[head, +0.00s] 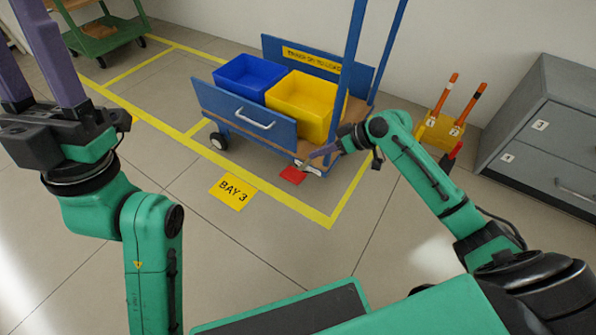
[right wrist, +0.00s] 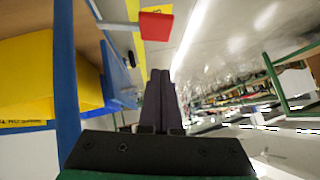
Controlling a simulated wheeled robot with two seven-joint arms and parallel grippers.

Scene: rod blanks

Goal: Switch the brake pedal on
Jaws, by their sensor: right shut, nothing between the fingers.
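The brake pedal is a red plate (head: 293,175) low at the near right corner of the blue cart (head: 240,117). In the right wrist view the red pedal (right wrist: 156,27) shows beyond the fingertips, at the top. My right gripper (head: 307,161) is shut and empty, its purple fingers pointing down toward the pedal, just above and right of it. In the right wrist view its fingers (right wrist: 160,76) are together, with a visible gap in the picture to the pedal. My left gripper (head: 22,50) is open and raised at the upper left, far from the cart.
The cart carries a blue bin (head: 247,78) and a yellow bin (head: 305,105). A yellow block with orange handles (head: 440,130) and a grey cabinet (head: 550,125) stand right. A green trolley (head: 105,40) stands far left. Floor around the BAY 3 plate (head: 233,191) is clear.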

